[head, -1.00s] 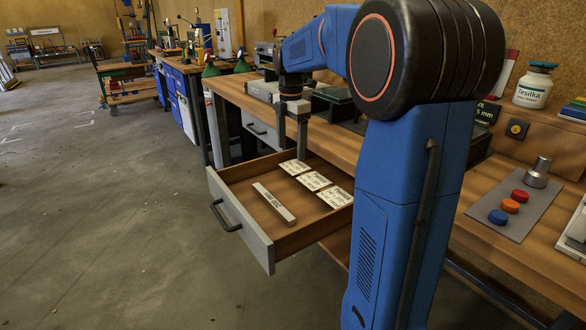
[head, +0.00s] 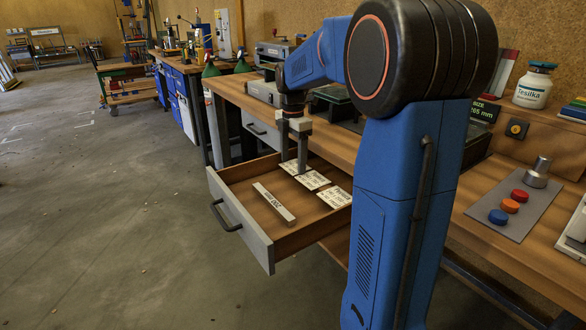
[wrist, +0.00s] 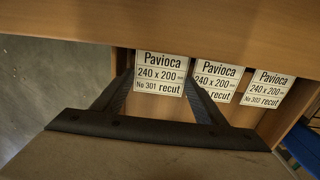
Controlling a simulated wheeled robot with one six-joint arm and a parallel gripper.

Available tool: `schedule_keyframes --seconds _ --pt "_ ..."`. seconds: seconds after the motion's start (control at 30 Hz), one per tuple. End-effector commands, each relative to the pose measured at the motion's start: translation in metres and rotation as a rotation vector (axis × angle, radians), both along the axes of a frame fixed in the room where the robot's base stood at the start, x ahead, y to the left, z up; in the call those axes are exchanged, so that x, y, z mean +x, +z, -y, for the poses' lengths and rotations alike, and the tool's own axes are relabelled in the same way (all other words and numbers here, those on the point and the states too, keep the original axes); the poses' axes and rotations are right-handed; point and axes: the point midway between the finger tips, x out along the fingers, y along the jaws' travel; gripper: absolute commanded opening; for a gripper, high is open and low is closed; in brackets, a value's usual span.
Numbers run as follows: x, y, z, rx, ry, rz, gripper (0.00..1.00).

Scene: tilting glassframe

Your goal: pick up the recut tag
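Three white tags lie in a row in the open drawer (head: 235,215). In the wrist view the left tag (wrist: 160,62) reads "Pavioca 240 x 200 mm", "recut", and its number looks like 301. The middle tag (wrist: 218,72) also reads "recut" and is partly covered by my right finger. The right tag (wrist: 268,88) reads "recut" too; its number is too small to be sure of. My gripper (wrist: 160,84) is open and empty, with its fingers on either side of the left tag. In the head view my gripper (head: 294,168) reaches down into the drawer over the farthest tag.
A pale labelled bar (head: 273,204) lies in the drawer nearer its front. The drawer's walls surround the tags, and the workbench (head: 335,140) overhangs its back. A panel with coloured buttons (head: 510,206) is on the bench at right. The floor left of the drawer is clear.

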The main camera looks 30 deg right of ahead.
Motion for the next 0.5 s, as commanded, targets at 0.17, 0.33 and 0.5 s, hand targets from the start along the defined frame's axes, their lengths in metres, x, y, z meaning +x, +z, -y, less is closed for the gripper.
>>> schedule_keyframes --seconds 0.17,0.33,0.5 --pt "0.000 -0.001 0.000 0.000 0.000 0.000 0.45" --pt "0.000 0.000 0.000 0.000 0.000 0.000 0.45" --pt "0.001 0.011 0.000 0.000 0.000 0.001 0.44"
